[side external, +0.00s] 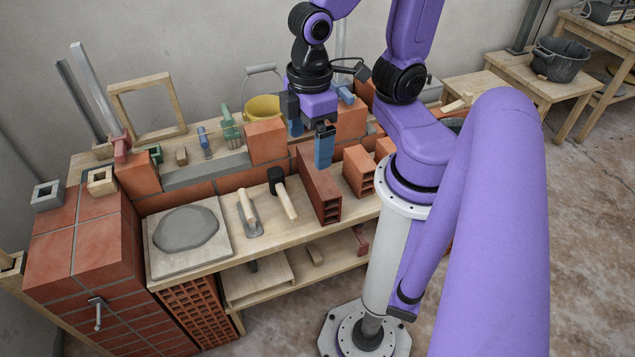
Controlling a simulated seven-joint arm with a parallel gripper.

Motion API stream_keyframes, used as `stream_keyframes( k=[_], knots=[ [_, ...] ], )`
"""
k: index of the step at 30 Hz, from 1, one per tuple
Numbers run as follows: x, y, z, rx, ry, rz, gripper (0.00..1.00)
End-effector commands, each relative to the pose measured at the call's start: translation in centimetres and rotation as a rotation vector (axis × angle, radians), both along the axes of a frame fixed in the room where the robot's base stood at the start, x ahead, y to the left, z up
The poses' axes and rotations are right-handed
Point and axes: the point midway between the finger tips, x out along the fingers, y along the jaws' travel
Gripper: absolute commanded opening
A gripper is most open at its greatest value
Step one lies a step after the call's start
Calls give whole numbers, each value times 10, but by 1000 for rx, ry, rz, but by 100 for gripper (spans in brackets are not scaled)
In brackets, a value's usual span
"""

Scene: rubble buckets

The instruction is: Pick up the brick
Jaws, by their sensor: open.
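A long hollow red brick (318,187) stands on the wooden bench, its holed end facing the front edge. My gripper (309,150) hangs pointing down just above the far part of this brick, with its two blue fingers apart and nothing seen between them. The front finger overlaps the brick's far end in the picture, so I cannot tell whether it touches. Another hollow brick (358,171) stands to the right, and part of a further one (385,148) shows beside my arm. A solid orange brick (266,140) sits behind on the low wall.
A hammer (282,193) and a trowel (248,212) lie left of the hollow brick. A mortar board (187,230) lies farther left. A low brick wall (225,182) and a yellow bucket (263,108) stand behind. Little bench is free around the brick.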

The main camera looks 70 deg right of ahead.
Motion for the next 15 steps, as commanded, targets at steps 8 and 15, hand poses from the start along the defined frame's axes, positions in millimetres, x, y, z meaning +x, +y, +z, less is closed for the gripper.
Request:
stream_keyframes(
  k=[8,15],
  knots=[
    [66,-33,-43,-10,12,-416,94],
    [105,-82,-81,-11,18,-764,94]
  ],
)
